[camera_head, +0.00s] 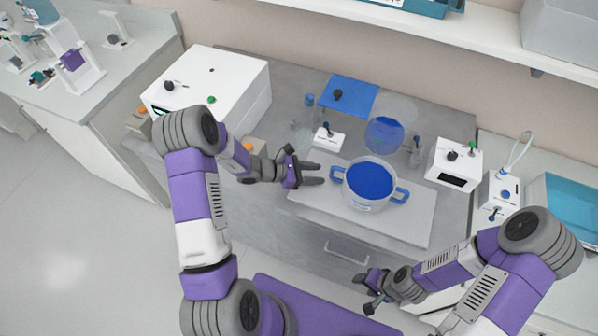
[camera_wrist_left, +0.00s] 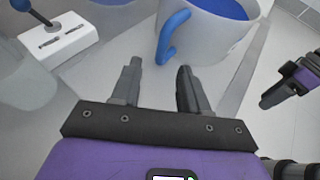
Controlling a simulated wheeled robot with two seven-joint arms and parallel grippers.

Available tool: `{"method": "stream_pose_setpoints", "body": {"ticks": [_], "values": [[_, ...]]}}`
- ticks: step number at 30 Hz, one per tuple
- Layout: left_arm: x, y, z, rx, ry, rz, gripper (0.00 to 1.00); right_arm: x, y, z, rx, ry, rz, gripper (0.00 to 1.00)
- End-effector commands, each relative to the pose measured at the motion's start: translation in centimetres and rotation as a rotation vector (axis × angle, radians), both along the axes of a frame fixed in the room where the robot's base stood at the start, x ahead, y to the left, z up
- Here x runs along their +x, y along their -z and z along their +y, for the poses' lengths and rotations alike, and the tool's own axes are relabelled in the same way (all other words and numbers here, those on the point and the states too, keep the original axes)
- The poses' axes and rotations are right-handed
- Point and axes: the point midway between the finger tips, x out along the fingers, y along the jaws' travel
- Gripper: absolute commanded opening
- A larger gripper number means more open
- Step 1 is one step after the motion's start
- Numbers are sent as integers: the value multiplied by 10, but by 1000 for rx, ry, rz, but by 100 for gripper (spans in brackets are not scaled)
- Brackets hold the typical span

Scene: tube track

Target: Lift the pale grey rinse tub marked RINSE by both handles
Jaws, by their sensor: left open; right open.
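The pale grey rinse tub (camera_head: 366,203) stands upright on a light board, with blue inside and a blue handle on each side. Its left handle (camera_head: 337,174) is just right of my left gripper (camera_head: 313,174), which is open, empty and apart from it. In the left wrist view the tub (camera_wrist_left: 200,42) and that blue handle (camera_wrist_left: 171,37) are ahead of the open fingers (camera_wrist_left: 160,85). My right gripper (camera_head: 369,291) is open and empty, low in front of the counter, well below the right handle (camera_head: 401,192). No RINSE marking is readable.
The light board (camera_head: 415,225) lies on the grey counter. Behind the tub are a round vessel with blue contents (camera_head: 384,133) and a small white switch box (camera_head: 329,138). White devices stand left (camera_head: 215,85) and right (camera_head: 453,165). A shelf (camera_head: 430,40) runs above.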

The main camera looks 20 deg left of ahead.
Motion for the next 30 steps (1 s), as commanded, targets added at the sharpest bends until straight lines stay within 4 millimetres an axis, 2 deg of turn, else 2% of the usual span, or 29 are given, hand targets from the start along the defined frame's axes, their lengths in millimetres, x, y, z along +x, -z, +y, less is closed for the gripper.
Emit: {"method": "stream_pose_setpoints", "body": {"ticks": [3, 7, 19, 28, 30], "values": [[9, 8, -15, 0, 2, 1, 44, 0, 0, 0, 0, 0, 0, 54], [17, 12, -25, -1, 1, -1, 44, 0, 0, 0, 0, 0, 0, 54], [20, 15, -30, 0, -1, 0, 44, 0, 0, 0, 0, 0, 0, 54], [20, 15, -30, 0, -1, 0, 0, 0, 0, 0, 0, 0, 0, 54], [20, 15, -30, 0, -1, 0, 0, 0, 0, 0, 0, 0, 0, 54]]}}
